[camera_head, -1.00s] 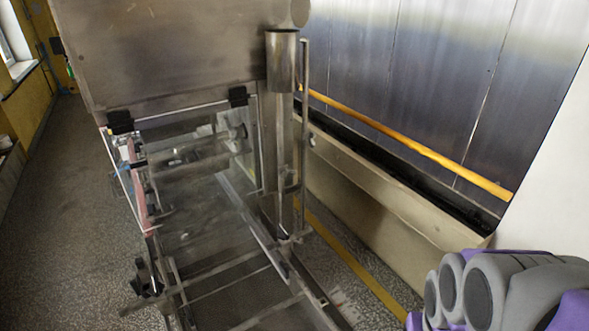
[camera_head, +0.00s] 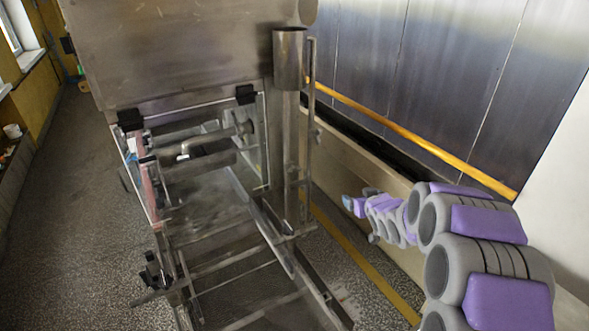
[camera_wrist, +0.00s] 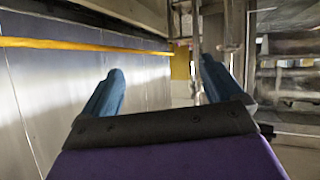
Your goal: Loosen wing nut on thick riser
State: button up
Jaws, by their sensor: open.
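The thick riser (camera_head: 290,150) is an upright steel post with a wide sleeve at its top, at the right corner of the machine. A thin rod (camera_head: 309,150) runs beside it. A small knob-like part (camera_head: 317,134) shows on the rod's right side; I cannot tell whether it is the wing nut. My gripper (camera_head: 350,204) is right of the riser and apart from it in the head view. In the wrist view, my gripper (camera_wrist: 160,72) has its two blue fingers spread with nothing between them. Steel posts (camera_wrist: 196,50) stand beyond the right finger.
The steel machine (camera_head: 185,50) has an open frame and a mesh bed (camera_head: 210,205). A yellow rail (camera_head: 420,150) runs along the metal wall on the right, above a beige ledge (camera_head: 350,170). A black knob (camera_head: 152,270) juts out at lower left. Floor (camera_head: 75,200) is clear on the left.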

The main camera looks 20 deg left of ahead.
jog(key=w+a+f+n+t+y, duration=0.1)
jog(key=w+a+f+n+y, duration=0.2)
jog(key=a, duration=0.4)
jog(key=y+p, duration=0.2)
jog(key=y, duration=0.3)
send_near(296, 171)
jog(key=shift+b+x, duration=0.55)
jog(key=shift+x, duration=4.9)
jog(key=shift+a+f, duration=0.1)
jog(key=shift+n, duration=0.3)
jog(key=c, duration=1)
